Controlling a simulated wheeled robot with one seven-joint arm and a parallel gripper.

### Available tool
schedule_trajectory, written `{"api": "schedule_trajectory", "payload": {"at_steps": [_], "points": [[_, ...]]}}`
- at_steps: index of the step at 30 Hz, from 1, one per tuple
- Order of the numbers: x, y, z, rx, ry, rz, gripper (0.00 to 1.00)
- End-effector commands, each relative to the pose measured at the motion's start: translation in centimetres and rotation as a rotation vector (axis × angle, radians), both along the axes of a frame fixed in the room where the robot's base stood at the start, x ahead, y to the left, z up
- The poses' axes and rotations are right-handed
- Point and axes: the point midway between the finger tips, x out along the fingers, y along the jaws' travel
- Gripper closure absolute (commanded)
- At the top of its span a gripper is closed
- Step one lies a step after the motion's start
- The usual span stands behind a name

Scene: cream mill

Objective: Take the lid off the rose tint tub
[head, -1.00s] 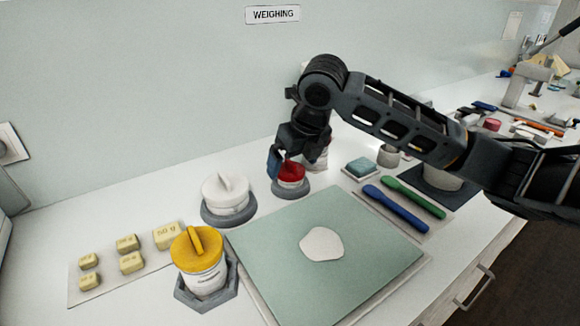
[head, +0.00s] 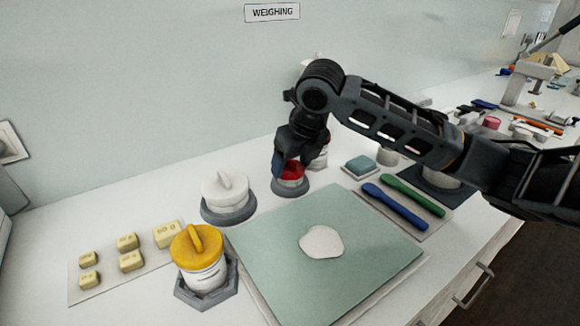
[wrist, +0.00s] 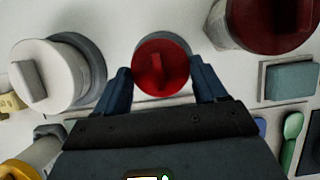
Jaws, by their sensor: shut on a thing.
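The small tub with a red lid (head: 291,171) stands upright in a grey ring holder (head: 290,189) behind the green mat. Its label cannot be read. The round red lid also shows in the wrist view (wrist: 160,67), with a ridge across its top. My gripper (head: 290,164) points down over this tub, its blue fingers on either side of the lid. It is shut on the lid, which still sits on the tub. The wrist view shows both fingers (wrist: 161,80) flanking the lid; the contact itself is partly hidden.
A white-lidded tub (head: 226,194) stands left of the red one, and a yellow-lidded tub (head: 198,256) nearer the front. A larger dark red lid (wrist: 275,18) is close by at upper right in the wrist view. The green mat (head: 370,240) is mostly bare.

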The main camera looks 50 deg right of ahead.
Motion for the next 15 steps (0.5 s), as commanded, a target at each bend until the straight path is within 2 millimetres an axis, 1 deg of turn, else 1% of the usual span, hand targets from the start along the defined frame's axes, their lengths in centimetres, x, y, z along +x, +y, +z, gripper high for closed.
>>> {"api": "schedule_trajectory", "payload": {"at_steps": [8, 11, 15], "points": [[0.0, 0.0, 0.2, 0.0, -0.001, 0.0, 0.57], [0.0, 0.0, 0.8, -0.001, -0.002, 0.001, 0.57], [0.1, 0.0, 2.3, -0.002, -0.002, 0.001, 0.57]]}}
